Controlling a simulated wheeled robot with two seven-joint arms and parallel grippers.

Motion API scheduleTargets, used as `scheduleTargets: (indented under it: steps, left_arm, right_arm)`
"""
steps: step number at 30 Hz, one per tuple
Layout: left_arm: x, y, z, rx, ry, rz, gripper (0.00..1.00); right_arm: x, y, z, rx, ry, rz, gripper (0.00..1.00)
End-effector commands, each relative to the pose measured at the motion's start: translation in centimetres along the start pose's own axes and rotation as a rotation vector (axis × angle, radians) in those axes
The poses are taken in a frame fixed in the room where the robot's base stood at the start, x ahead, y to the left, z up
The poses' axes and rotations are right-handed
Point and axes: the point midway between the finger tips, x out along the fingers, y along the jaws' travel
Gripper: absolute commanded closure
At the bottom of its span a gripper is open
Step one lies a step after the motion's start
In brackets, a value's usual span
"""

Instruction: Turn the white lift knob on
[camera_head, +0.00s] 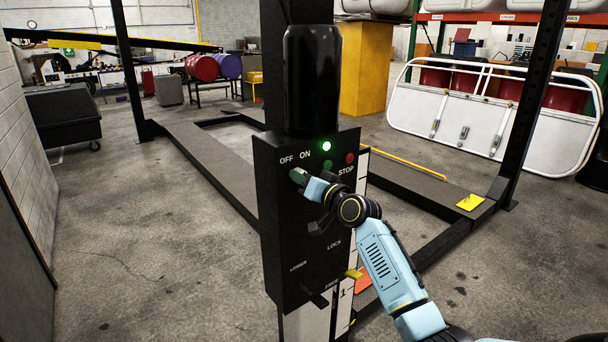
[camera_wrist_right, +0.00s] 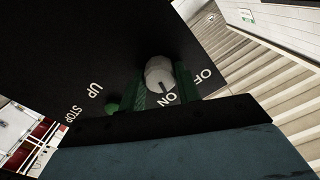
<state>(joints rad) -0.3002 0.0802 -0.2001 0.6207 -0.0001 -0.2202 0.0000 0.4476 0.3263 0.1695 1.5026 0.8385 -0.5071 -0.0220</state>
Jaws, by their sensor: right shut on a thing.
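The white lift knob (camera_wrist_right: 159,72) sits on the black control box (camera_head: 283,240), beside the ON and OFF labels. My right gripper (camera_head: 299,176) reaches the box's front face just below those labels. In the right wrist view its green fingertips (camera_wrist_right: 160,93) stand on both sides of the knob, shut on it. A dark line on the knob's face appears to point toward ON. A green lamp (camera_head: 326,146) is lit above the labels. My left gripper is not in view.
A red STOP button (camera_head: 349,158) and a dim green button (camera_head: 327,164) are right of my gripper. LOCK and LOWER controls lie lower on the box, with a yellow-tipped lever (camera_head: 354,274) at its right side. A black post rises behind the box.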

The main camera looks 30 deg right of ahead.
Motion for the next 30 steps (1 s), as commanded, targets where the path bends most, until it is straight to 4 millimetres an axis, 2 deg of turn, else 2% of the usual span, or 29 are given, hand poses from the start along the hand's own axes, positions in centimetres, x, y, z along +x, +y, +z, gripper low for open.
scheduleTargets:
  steps: [12,29,30]
  left_arm:
    - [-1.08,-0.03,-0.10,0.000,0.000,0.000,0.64]
    - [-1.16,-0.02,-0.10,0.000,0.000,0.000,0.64]
    - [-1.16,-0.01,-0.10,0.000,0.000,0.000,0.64]
  right_arm:
    - [-0.01,0.03,-0.03,0.199,0.000,0.001,0.90]
    - [-0.01,0.05,0.04,0.232,0.000,0.000,0.90]
    - [-0.01,0.04,0.04,0.232,0.000,0.000,0.64]
